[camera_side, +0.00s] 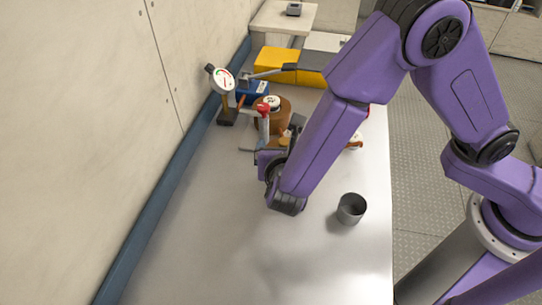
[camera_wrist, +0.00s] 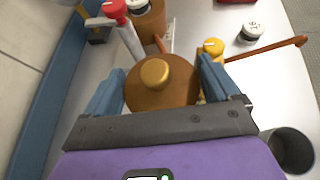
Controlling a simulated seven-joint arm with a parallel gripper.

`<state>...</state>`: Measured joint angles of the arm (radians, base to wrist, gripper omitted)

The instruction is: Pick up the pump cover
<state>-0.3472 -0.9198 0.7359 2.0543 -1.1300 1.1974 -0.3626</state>
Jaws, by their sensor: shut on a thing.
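The pump cover, seen as a round brown disc (camera_wrist: 150,96) with a brass knob (camera_wrist: 155,72) on top, sits between the blue fingers of my gripper (camera_wrist: 161,84) in the wrist view. The fingers are shut on it from both sides. In the side view my purple arm hides most of the cover, and only the brass knob (camera_side: 284,141) shows beside the wrist. I cannot tell whether the cover is touching what is under it.
A red-topped post (camera_side: 263,110) and a brown cylinder (camera_side: 284,114) stand close behind. Beyond are a dial gauge (camera_side: 222,80), a blue box (camera_side: 251,89) and yellow boxes (camera_side: 276,62). A grey cup (camera_side: 351,209) stands front right. The front bench (camera_side: 230,255) is clear.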

